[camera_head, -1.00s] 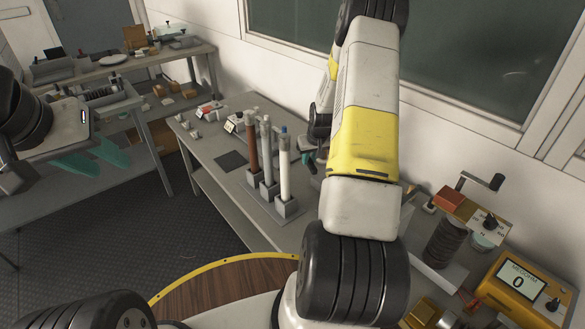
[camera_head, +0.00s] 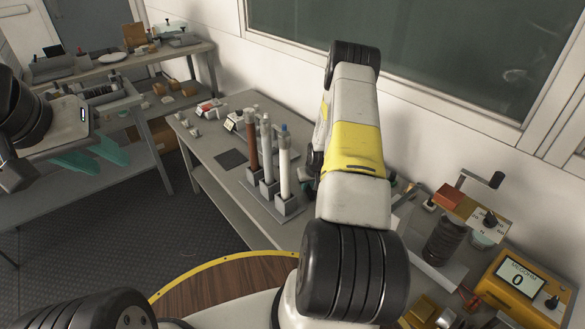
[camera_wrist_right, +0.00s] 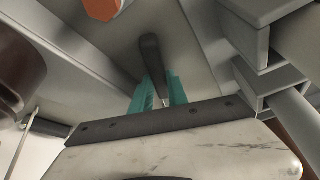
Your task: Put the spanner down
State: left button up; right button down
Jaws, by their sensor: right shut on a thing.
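In the right wrist view, my right gripper (camera_wrist_right: 158,90) has its teal fingers closed on a dark, bar-like piece (camera_wrist_right: 151,50), which I take to be the spanner's handle. The handle points away from the gripper over a grey surface; I cannot tell whether it touches that surface. The rest of the spanner is hidden. In the head view, my right arm hides both this gripper and the spanner. My left gripper (camera_head: 92,158) is at the left of the head view, its teal fingers apart and empty, in front of the far-left bench.
A brown tube (camera_head: 252,142) and two pale tubes stand in grey sockets on the workbench (camera_head: 212,133), left of my right arm. A dark square pad (camera_head: 231,158) lies nearby. A yellow meter (camera_head: 520,283) reading 0 and a crank device (camera_head: 468,200) stand at right.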

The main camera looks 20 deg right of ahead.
jog(key=c, duration=1.6)
grip_release()
jog(key=shift+f, duration=0.1)
jog(key=shift+o, duration=0.2)
